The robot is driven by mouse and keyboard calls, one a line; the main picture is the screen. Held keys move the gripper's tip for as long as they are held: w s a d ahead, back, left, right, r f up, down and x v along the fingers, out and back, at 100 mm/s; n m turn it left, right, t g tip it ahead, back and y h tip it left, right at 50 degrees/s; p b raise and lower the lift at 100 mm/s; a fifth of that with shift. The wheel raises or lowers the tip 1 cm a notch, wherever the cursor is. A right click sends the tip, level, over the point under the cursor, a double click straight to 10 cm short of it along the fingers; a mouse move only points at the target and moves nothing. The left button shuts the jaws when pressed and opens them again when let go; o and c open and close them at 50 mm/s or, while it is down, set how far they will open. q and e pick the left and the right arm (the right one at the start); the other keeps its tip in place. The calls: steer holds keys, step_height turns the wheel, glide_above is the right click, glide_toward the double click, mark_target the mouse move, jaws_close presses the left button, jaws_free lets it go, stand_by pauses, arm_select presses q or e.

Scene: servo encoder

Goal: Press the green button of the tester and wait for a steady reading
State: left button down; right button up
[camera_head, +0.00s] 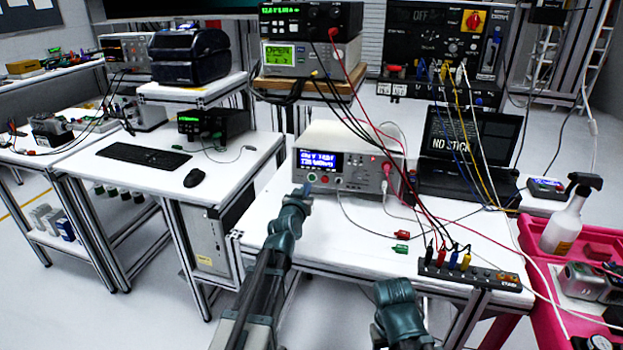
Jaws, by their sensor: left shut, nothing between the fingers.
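The tester (349,150) is a white bench box with a lit blue display (321,158) on the middle table. The display shows two lines of white text, too blurred to read surely. Small coloured buttons and sockets line its front panel. My left gripper (304,188) is shut and empty, its tip at the lower left of the panel. I cannot tell whether it touches the panel.
A laptop (466,150) reading "NO STICK" stands right of the tester. Several cables hang across the table to a black terminal strip (470,273). Red and green clips (401,242) lie near the front.

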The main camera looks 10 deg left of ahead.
arm_select(q)
steer(key=s, duration=0.4)
steer(key=shift+s+d+r, duration=0.1)
steer(key=shift+s+r, duration=0.2)
stand_by(0.4)
